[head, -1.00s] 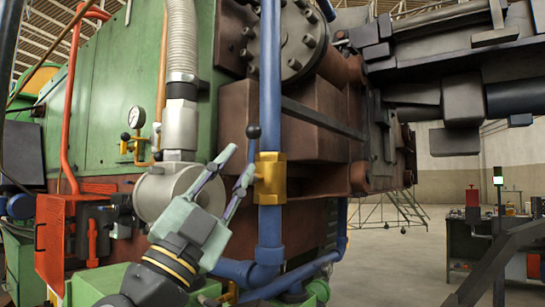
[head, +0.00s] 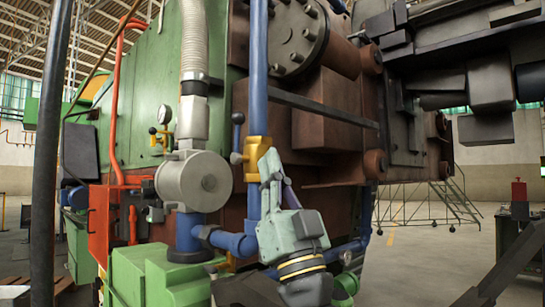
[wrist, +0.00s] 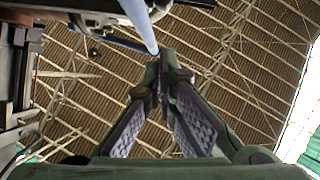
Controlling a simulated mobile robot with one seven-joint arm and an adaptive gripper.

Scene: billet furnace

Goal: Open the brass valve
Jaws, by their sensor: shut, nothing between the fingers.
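The brass valve (head: 258,147) sits on a vertical blue pipe (head: 258,70) in the head view. Its lever (head: 238,138) has a dark ball on top and stands upright on the left side, roughly parallel to the pipe. My gripper (head: 269,158) is shut and empty, pointing up. Its fingers overlap the valve's lower right part in the picture, to the right of the lever; I cannot tell whether they touch the valve. In the wrist view the fingertips (wrist: 165,60) meet just below the end of a pale blue pipe (wrist: 138,22). The lever is not clear there.
A grey round housing (head: 193,181) stands left of the valve, with a pressure gauge (head: 164,114) beyond it. A brown machine body (head: 330,110) lies behind and right. A green block (head: 150,275) is low at left. Open floor (head: 420,260) lies to the right.

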